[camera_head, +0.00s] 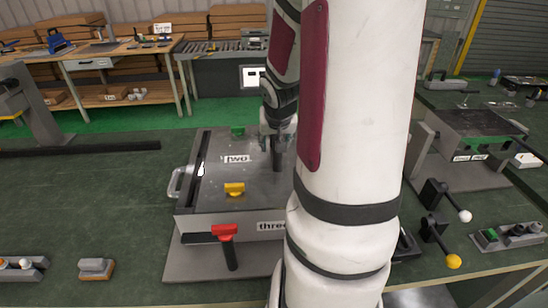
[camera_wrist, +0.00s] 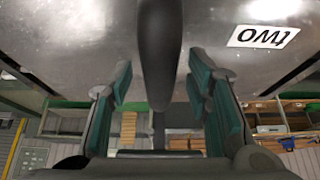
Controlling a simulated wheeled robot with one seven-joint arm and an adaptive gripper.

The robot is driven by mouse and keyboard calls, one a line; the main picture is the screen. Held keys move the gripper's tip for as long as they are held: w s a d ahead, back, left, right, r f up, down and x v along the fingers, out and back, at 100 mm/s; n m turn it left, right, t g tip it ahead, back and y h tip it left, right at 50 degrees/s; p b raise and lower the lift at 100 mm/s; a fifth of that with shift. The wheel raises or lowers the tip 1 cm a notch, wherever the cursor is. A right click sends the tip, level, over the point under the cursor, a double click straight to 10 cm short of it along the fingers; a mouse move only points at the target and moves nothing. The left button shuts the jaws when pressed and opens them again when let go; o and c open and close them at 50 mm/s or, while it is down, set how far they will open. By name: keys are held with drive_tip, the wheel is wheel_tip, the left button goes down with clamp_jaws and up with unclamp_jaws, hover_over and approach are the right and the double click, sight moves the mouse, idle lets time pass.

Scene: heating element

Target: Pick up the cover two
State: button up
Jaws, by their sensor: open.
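Cover two is a grey metal plate (camera_head: 215,176) on top of a box-like unit in the head view, with a white "two" label (camera_head: 236,158). In the wrist view its shiny underside-down surface (camera_wrist: 80,35) fills the top, with the label (camera_wrist: 263,36) inverted at upper right. A dark upright handle (camera_head: 277,160) rises from the cover. My gripper (camera_head: 278,133) is above the cover at this handle. In the wrist view the handle (camera_wrist: 160,45) runs between the open green-padded fingers (camera_wrist: 160,85), with gaps on both sides. My arm hides the unit's right part.
Levers (camera_head: 440,225) are at the right.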

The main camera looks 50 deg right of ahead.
clamp_jaws()
drive_tip(key=shift+r, duration=0.1)
